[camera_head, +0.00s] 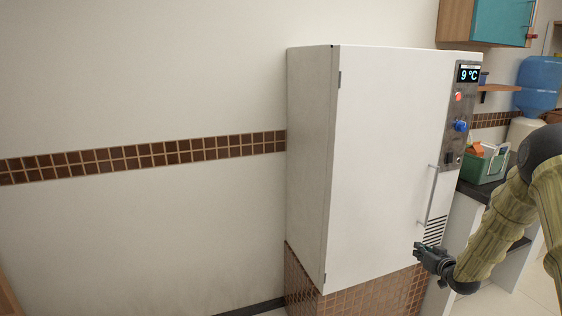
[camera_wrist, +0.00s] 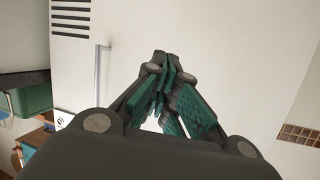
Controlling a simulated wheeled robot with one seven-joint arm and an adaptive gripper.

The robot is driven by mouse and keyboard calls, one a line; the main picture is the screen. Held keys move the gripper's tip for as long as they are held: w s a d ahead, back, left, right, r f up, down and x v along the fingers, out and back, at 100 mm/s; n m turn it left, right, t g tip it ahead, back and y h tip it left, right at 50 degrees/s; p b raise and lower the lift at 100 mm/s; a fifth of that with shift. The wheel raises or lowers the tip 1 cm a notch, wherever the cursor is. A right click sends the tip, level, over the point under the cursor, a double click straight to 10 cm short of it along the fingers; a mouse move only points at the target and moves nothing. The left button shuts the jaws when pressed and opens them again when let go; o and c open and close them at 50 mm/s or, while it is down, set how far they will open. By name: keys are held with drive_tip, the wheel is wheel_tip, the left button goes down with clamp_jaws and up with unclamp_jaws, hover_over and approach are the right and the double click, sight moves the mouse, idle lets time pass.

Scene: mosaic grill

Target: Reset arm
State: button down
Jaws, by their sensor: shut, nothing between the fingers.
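My gripper (camera_head: 418,247) is in front of the lower right part of a tall white cabinet (camera_head: 385,150) with a 9 °C display (camera_head: 469,74). The cabinet's door is shut. In the wrist view my gripper (camera_wrist: 162,62) points at the white door, and its dark fingers with green pads are closed together with nothing between them. The vertical door handle (camera_head: 431,195) is just above and beside the gripper in the head view. The handle (camera_wrist: 101,75) also shows left of the fingers in the wrist view, apart from them.
A green box (camera_head: 484,168) stands on a dark counter right of the cabinet, behind my arm. A blue water bottle (camera_head: 538,84) is at the far right. A teal wall cupboard (camera_head: 503,20) hangs above.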

drive_tip(key=s+a+f+g+p, duration=0.1)
drive_tip(key=s+a+f+g, duration=0.1)
drive_tip(key=s+a+f, duration=0.6)
drive_tip(key=s+a+f+g+p, duration=0.1)
drive_tip(key=s+a+f+g, duration=0.25)
drive_tip(key=s+f, duration=0.45)
drive_tip(key=s+a+f+g, duration=0.2)
drive_tip(key=s+a+f, duration=0.4)
drive_tip(key=s, duration=0.5)
drive_tip(key=s+a+g, duration=0.2)
drive_tip(key=s+a, duration=0.1)
drive_tip(key=s, duration=0.8)
drive_tip(key=s+a+g+p, duration=0.1)
drive_tip(key=s+a+g, duration=0.1)
drive_tip(key=s, duration=0.9)
drive_tip(key=s+a+g+h+p, duration=0.1)
drive_tip(key=s+a+g, duration=0.2)
drive_tip(key=s, duration=0.8)
drive_tip(key=shift+a, duration=0.8)
